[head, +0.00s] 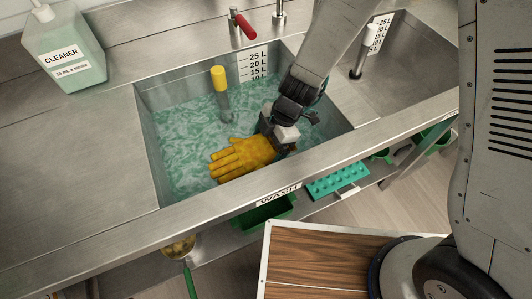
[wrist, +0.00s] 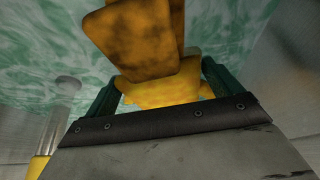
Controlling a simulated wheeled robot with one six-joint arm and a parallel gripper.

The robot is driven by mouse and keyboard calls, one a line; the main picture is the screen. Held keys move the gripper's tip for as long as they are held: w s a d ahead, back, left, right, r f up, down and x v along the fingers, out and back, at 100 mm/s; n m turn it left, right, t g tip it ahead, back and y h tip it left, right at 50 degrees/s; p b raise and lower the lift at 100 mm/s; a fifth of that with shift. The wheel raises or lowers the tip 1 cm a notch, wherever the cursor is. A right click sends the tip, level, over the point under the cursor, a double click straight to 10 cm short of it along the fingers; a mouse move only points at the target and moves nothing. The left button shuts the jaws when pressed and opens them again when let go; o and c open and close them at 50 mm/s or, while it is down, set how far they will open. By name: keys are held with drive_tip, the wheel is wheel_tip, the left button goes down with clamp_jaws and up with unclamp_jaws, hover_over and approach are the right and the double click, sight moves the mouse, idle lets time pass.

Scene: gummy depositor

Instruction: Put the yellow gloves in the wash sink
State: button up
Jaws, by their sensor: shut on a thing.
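The yellow gloves (head: 240,158) are in the wash sink (head: 148,135), at or just above the green, foamy water near the front wall marked WASH. My gripper (head: 284,140) reaches down into the sink from the upper right and is shut on the cuff end of the gloves. The gloves (wrist: 143,45) also fill the upper middle of the wrist view, between the green fingers of my gripper (wrist: 160,92). I cannot tell how far the gloves touch the water.
A yellow-topped standpipe (head: 219,80) rises from the sink left of my gripper. A cleaner bottle (head: 66,50) stands on the left counter. A red-handled tap (head: 244,24) is behind the sink. A second basin (head: 405,65) lies to the right. A green studded mat (head: 338,180) is below the counter.

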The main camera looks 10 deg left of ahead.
drive_tip(key=shift+f, duration=2.1)
drive_tip(key=o, duration=0.8)
drive_tip(key=shift+f, duration=0.1)
drive_tip(key=shift+o, duration=0.2)
drive_tip(key=v, duration=0.7)
drive_tip(key=shift+r, duration=0.4)
drive_tip(key=shift+w, duration=0.1)
